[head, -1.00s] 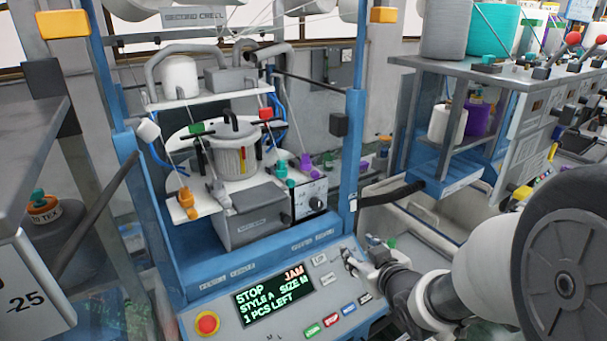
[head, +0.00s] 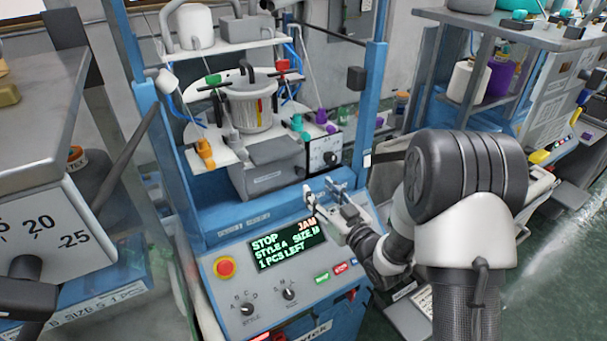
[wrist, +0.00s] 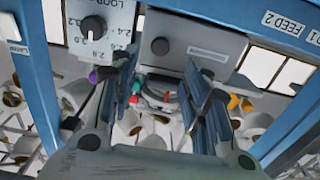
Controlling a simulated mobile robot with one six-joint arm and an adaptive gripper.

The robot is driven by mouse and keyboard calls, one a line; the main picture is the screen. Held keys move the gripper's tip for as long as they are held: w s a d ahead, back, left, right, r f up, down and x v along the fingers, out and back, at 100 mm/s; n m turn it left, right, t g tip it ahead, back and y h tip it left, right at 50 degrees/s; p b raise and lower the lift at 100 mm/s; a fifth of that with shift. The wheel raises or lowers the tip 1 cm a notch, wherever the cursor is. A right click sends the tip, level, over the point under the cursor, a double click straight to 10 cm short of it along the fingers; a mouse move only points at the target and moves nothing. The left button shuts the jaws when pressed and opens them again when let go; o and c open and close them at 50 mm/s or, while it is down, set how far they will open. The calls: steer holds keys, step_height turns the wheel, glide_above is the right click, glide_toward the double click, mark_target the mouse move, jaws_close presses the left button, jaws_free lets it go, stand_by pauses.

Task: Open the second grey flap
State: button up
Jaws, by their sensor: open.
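A grey box with a sloped grey top (head: 276,150) and a labelled front (head: 268,178) stands on the blue machine frame, below the metal cylinder. I cannot tell which part counts as the second grey flap; no part of it looks lifted. In the wrist view the labelled grey box front (wrist: 205,48) lies just beyond the fingertips, with a dark round knob or hole on it. My gripper (head: 323,192) is open and empty, in front of the blue ledge, below and right of the box. Both fingers show apart in the wrist view (wrist: 161,65), with no visible contact.
A white dial plate (wrist: 110,32) sits beside the box. Blue uprights (head: 368,110) flank the opening. Below are a control panel with a screen (head: 287,246) reading STOP and JAM, and a red button (head: 225,268). Orange (head: 205,150) and purple fittings stand near the box.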

mark_target(302, 172)
steer(key=x, duration=0.9)
steer(key=shift+w+a, duration=0.1)
steer(key=shift+c, duration=0.3)
jaws_close()
